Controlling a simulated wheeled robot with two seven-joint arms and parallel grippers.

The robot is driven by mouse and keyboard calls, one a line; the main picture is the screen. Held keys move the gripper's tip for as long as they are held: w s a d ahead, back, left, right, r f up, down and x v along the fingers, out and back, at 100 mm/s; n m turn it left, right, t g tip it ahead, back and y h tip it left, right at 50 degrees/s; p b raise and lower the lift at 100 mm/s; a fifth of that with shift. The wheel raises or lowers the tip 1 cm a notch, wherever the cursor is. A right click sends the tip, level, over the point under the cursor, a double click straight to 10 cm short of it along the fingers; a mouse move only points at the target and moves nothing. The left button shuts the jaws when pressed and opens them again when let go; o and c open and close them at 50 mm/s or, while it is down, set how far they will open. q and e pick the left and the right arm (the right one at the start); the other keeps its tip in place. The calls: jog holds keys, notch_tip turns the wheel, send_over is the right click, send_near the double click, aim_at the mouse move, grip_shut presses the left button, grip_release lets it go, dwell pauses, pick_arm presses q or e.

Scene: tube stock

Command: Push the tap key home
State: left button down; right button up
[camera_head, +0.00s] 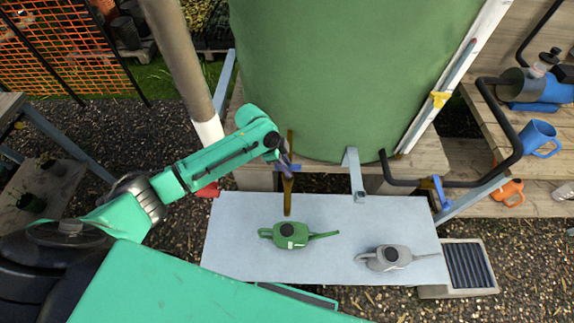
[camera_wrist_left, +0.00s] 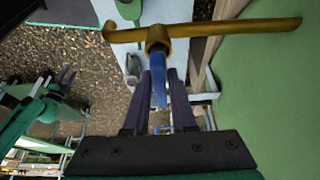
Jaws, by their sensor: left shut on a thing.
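A brass tap (camera_wrist_left: 158,38) with a long pipe stands at the front of the big green tank (camera_head: 345,75). It shows as a brass upright in the head view (camera_head: 288,196). My left gripper (camera_head: 285,165) is at the tap, below the tank's lower edge. In the left wrist view its dark fingers (camera_wrist_left: 158,88) are shut on the blue tap key (camera_wrist_left: 159,92), which points at the tap's round collar. I cannot tell how deep the key sits in the collar. My right gripper (camera_wrist_left: 56,82) shows only in the left wrist view, away from the tap, its fingers apart and empty.
A pale bench (camera_head: 225,250) lies below the tap, with a green watering can (camera_head: 289,236) and a grey watering can (camera_head: 390,258) on it. A metal bracket (camera_head: 353,172) and a black hose (camera_head: 513,130) are right of the tap.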

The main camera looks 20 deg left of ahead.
pick_arm(q)
jog(key=shift+f+b, duration=0.35)
jog(key=shift+f, duration=0.3)
jog(key=shift+p, duration=0.3)
dwell(0.4)
dwell(0.4)
jog(key=c, duration=0.7)
grip_release()
jog(key=shift+o, duration=0.2)
jog(key=shift+r, duration=0.1)
jog(key=b+v, duration=0.1)
jog(key=v, duration=1.3)
jog(key=shift+a+r, duration=0.2)
jog(key=shift+s+f, duration=0.1)
jog(key=shift+s, duration=0.05)
